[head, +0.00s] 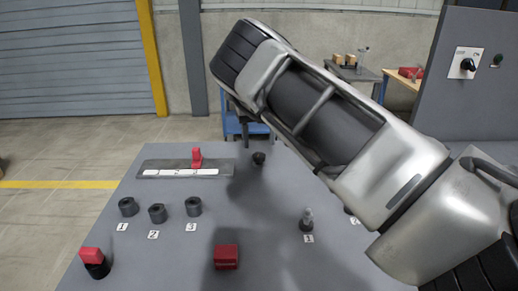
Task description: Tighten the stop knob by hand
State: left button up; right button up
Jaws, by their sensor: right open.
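A grey bar with a white scale strip (152,169) lies at the table's back left. A red stop (196,158) stands upright on it, right of the bar's middle. A small dark knob-like part (259,158) sits apart, to the right of the bar. I cannot tell which part is the stop knob. My right arm reaches in from the right, above the table. Its gripper is open but mostly hidden by the arm, and its fingertips cannot be made out. I see no contact with the stop. My left gripper is out of view.
Several dark parts stand on the grey table (180,250): three cylinders (157,213) with number cards, a red-topped part (93,262) and a post (307,220). A red block (227,257) lies in front. A grey panel with a switch (467,65) stands right.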

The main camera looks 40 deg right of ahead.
aim_at(259, 155)
notch_tip(259, 155, down, 4)
jog(key=shift+r, duration=0.15)
jog(key=shift+f, duration=0.35)
jog(key=shift+c, duration=0.3)
jog(key=c, duration=0.9)
